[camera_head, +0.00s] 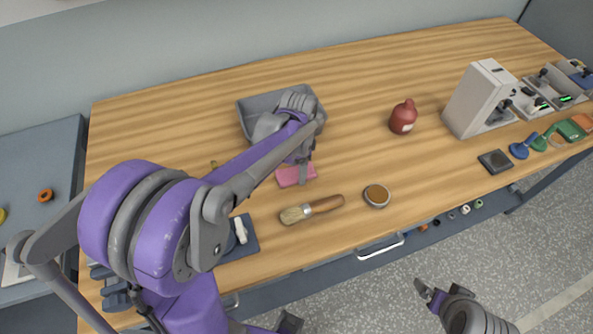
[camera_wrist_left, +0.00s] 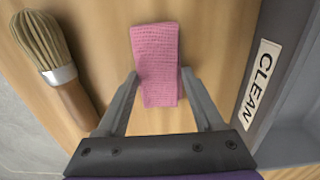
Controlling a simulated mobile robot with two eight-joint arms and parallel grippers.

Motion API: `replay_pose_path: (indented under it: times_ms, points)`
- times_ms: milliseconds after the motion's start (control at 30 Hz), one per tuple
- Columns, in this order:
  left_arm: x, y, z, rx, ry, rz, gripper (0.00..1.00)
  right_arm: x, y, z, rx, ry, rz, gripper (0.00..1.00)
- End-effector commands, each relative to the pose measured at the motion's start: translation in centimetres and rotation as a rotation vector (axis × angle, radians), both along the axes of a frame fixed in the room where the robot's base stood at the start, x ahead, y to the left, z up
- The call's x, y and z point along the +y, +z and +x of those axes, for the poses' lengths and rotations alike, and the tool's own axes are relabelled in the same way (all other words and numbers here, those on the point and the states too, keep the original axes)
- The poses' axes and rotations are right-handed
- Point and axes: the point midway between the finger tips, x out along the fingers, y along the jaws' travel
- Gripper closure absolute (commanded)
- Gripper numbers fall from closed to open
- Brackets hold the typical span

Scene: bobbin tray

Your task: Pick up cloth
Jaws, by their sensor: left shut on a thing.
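The pink cloth (camera_head: 295,176) lies on the wooden table in front of the grey bin. In the left wrist view the cloth (camera_wrist_left: 157,45) is a folded, waffle-textured strip, with its near part between my fingers. My left gripper (camera_head: 302,172) reaches down over the cloth. In the left wrist view its fingers (camera_wrist_left: 160,75) are shut on the cloth, one on each side edge. The cloth looks flat on the table. My right gripper (camera_head: 430,292) is off the table's front edge at the lower right, away from the cloth; its jaw opening is unclear.
The grey bin (camera_head: 250,104), labelled CLEAN in the wrist view (camera_wrist_left: 262,75), stands close behind the cloth. A brush (camera_head: 312,209) and a round tin (camera_head: 377,196) lie in front. A red bottle (camera_head: 403,117) and a white machine (camera_head: 480,98) stand right. The table's back is clear.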

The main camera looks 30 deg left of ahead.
Motion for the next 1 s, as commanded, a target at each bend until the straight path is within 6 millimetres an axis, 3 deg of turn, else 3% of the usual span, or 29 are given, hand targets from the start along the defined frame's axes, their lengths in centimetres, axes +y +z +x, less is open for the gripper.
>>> replay_pose_path:
  times_ms: [267,500,700,1000]
  points:
    - [0.0,1.6,0.0,0.000,0.000,0.000,0.84,0.0,0.2,0.1,-0.001,0.000,0.000,0.00]
    - [0.0,6.3,0.0,-0.001,0.000,0.000,0.84,0.0,0.6,0.2,-0.004,0.000,0.000,0.00]
    - [0.0,9.2,0.0,0.000,0.000,0.000,0.84,0.0,0.8,0.3,-0.006,0.000,0.000,0.00]
    - [0.0,10.1,0.0,0.000,0.000,0.000,0.84,0.0,0.8,0.3,-0.006,0.000,0.000,0.00]
